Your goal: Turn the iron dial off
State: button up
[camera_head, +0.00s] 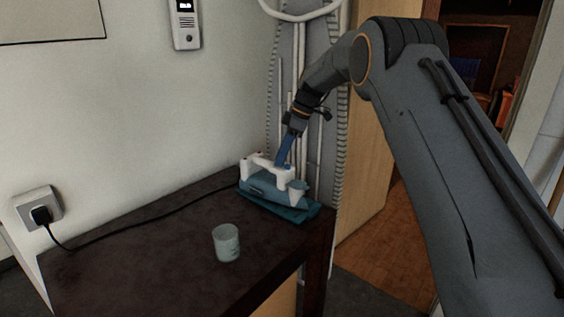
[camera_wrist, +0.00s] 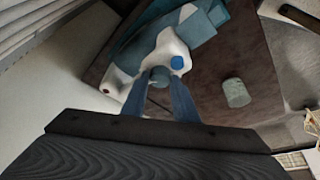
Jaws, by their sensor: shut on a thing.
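The iron (camera_head: 268,183) has a white handle and a teal body and rests on a teal base at the back right of the dark table. In the wrist view its white body (camera_wrist: 164,48) carries a round blue button. A round grey-blue dial (camera_wrist: 158,77) sits between my fingers. My gripper (camera_head: 281,163) reaches down to the iron from above. In the wrist view my gripper's blue fingers (camera_wrist: 160,88) are closed on the dial from both sides. The dial is hidden behind the fingers in the head view.
A pale cup (camera_head: 226,242) stands on the dark table (camera_head: 150,262), in front of the iron. A black cord runs from the iron to a wall socket (camera_head: 40,210) at left. An ironing board (camera_head: 305,60) stands upright behind. The table's left part is clear.

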jog(key=shift+w+n+g+b, duration=0.1)
jog(key=shift+n+g+b, duration=0.2)
jog(key=shift+n+b, duration=0.45)
jog(key=shift+n, duration=0.25)
jog(key=o, duration=1.1)
jog(key=shift+c, duration=0.2)
jog(key=v, duration=0.7)
jog(key=shift+r, duration=0.4)
jog(key=shift+d, duration=0.2)
